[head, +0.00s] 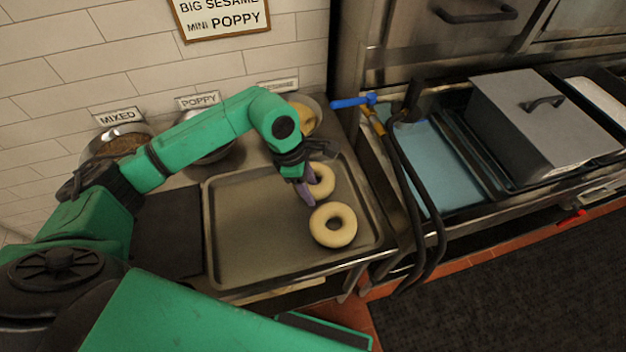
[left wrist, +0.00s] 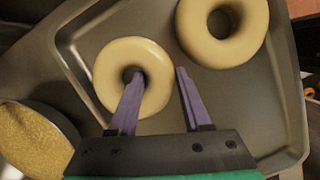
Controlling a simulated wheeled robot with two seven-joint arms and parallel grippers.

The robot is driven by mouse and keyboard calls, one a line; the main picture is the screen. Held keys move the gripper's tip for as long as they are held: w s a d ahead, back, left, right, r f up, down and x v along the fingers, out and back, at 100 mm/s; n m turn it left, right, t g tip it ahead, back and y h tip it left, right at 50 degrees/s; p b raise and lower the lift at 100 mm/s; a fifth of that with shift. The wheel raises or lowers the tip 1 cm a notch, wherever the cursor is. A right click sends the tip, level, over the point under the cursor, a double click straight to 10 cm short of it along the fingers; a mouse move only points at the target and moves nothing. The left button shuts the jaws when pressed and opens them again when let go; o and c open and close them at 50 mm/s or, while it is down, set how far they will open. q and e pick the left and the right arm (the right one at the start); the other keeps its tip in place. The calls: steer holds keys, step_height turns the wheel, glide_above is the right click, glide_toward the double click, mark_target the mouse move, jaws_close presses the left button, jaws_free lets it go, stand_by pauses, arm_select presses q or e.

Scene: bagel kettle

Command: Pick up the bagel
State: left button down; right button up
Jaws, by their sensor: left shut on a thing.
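Two pale ring bagels lie on a metal tray (head: 250,240). My left gripper (head: 308,190) is at the rear bagel (head: 325,183), over the tray's right half. In the left wrist view, one purple finger of my left gripper (left wrist: 159,74) goes into the hole of this bagel (left wrist: 108,72) and the other is outside its ring. It is shut on the bagel's side wall. The bagel looks to be at tray level; I cannot tell if it touches the tray. The front bagel (head: 333,240) lies nearby, untouched; it also shows in the left wrist view (left wrist: 192,42). My right gripper is not in view.
Bowls of toppings stand along the tiled wall behind the tray, including a mixed bowl (head: 118,146) and a bowl at the right (head: 303,117). A blue-handled valve (head: 352,102) and a steel lidded box (head: 535,125) are at the right. The tray's left half is clear.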

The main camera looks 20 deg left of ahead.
mark_target(310, 188)
arm_select(q)
steer(key=shift+w+r, duration=0.1)
steer(key=shift+r, duration=0.45)
step_height(310, 188, up, 19)
steer(key=b, duration=0.3)
